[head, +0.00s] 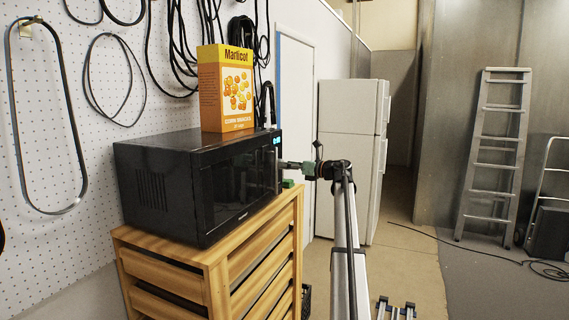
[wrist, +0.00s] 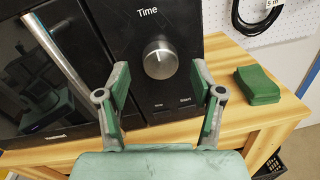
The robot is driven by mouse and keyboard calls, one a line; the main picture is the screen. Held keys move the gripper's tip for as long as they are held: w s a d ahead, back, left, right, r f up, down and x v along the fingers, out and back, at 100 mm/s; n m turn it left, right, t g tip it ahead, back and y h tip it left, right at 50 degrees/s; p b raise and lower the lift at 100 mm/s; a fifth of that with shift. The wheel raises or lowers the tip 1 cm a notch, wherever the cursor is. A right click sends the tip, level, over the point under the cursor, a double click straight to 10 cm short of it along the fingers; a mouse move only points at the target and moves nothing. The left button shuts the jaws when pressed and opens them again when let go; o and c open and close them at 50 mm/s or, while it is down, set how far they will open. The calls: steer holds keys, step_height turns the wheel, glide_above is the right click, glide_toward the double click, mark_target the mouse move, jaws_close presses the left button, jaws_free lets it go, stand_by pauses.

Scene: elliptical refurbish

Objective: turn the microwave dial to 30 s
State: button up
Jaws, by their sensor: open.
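The black microwave (head: 150,190) stands on a wooden drawer unit, its front facing right in the head view. Its blue-lit display (head: 276,141) shows there, too small to read. In the wrist view the silver round dial (wrist: 160,58) sits under the word "Time" on the black panel. My gripper (wrist: 158,82) is open and empty, with its two green-padded fingers spread to the left and right of the dial's lower side. I cannot tell whether the fingers reach the dial's depth; no contact shows. In the head view my gripper (head: 290,165) is at the panel's right end.
A yellow-orange Marlicot box (head: 225,90) stands on the microwave. The silver door handle (wrist: 58,52) is left of the dial. A green block (wrist: 257,85) lies on the wooden top (wrist: 222,52) to the right. A white fridge (head: 348,108) and a ladder (head: 495,150) stand behind.

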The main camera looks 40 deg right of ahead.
steer(key=shift+x, duration=0.85)
steer(key=c, duration=1.2)
steer(key=shift+o, duration=0.2)
steer(key=shift+m+p, duration=0.35)
steer(key=shift+m, duration=0.15)
steer(key=shift+r+m+p, duration=0.1)
steer(key=shift+m+p, duration=1)
steer(key=shift+m, duration=1.2)
